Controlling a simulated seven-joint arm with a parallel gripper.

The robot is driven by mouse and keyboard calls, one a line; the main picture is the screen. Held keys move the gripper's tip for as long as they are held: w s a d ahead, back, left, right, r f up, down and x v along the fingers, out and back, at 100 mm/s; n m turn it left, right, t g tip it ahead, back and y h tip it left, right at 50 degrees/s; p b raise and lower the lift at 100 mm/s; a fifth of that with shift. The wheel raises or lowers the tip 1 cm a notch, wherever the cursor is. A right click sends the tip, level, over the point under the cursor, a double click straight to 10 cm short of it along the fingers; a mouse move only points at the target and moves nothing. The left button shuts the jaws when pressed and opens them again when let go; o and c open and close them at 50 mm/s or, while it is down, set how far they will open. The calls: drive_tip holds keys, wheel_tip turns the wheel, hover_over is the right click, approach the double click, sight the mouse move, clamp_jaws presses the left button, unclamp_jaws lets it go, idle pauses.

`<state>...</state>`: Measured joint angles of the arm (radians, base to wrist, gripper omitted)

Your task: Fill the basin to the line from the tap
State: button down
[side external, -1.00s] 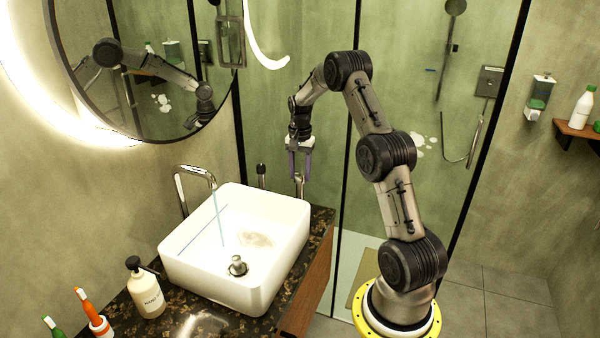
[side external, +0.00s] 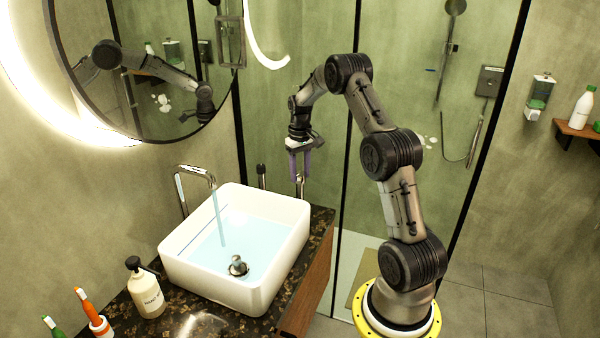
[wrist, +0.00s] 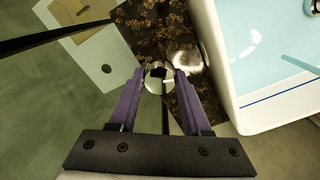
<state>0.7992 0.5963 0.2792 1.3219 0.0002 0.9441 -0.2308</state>
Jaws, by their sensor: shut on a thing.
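The white basin (side external: 285,215) stands on the dark counter, with pale blue water (side external: 205,252) across its floor. A stream falls from the chrome tap spout (side external: 195,171) into it. A blue line (side external: 193,235) marks the inner wall; in the wrist view the line (wrist: 285,97) shows on bare white wall, above the water's edge. A metal drain plug (side external: 238,265) stands up in the water. My gripper (side external: 300,173) is beyond the basin, its purple fingers pointing down and shut on the chrome tap handle (side external: 299,187). The handle's round top (wrist: 158,76) shows between the fingertips.
A dark upright post (side external: 262,176) stands behind the basin. The shower glass is close behind my gripper, and a round mirror (side external: 150,70) hangs at left.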

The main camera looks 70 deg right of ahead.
drive_tip(key=shift+n, duration=1.2)
drive_tip(key=shift+c, duration=1.8)
unclamp_jaws()
wheel_tip(320, 180, up, 14)
